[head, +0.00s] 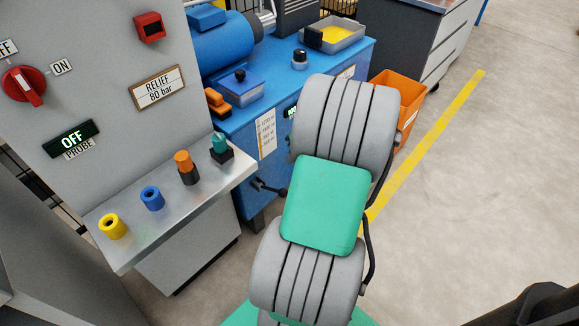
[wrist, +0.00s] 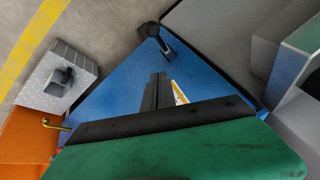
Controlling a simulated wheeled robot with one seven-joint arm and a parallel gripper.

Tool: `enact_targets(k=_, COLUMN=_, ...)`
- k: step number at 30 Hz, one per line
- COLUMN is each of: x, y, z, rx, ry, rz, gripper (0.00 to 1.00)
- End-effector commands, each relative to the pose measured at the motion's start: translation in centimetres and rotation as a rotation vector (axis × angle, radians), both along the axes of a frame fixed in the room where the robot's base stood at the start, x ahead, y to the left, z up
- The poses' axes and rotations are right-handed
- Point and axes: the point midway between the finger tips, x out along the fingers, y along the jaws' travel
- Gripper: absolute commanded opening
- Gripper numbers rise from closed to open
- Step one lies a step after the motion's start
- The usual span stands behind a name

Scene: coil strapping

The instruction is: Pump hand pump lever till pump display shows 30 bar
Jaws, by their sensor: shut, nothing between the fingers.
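The blue pump cabinet (head: 235,135) stands behind my arm in the head view. A short black lever with a round knob (head: 258,185) sticks out of its front, left of my arm; I take it for the hand pump lever. A similar black knobbed lever (wrist: 152,31) shows at the top of the wrist view. A small dark display with green marks (head: 291,112) is partly hidden by my arm, and its reading cannot be made out. My gripper (wrist: 158,80) is shut and empty, in front of the blue face, apart from the lever. My arm hides it in the head view.
A grey control cabinet (head: 100,60) with a metal shelf (head: 135,235) of coloured plugs stands at the left. An orange bin (head: 405,88) is right of the blue cabinet. A grey block (wrist: 65,75) is left in the wrist view.

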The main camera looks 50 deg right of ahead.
Motion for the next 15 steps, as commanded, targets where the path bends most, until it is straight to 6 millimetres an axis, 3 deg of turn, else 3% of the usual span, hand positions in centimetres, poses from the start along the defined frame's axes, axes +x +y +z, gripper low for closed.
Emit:
enact_targets(k=11, x=3.5, y=1.0, z=-7.7, rx=0.001, ry=0.001, rz=-0.001, gripper=0.0)
enact_targets(k=15, x=2.1, y=1.9, z=-9.0, rx=0.0, ry=0.001, rz=-0.007, gripper=0.0)
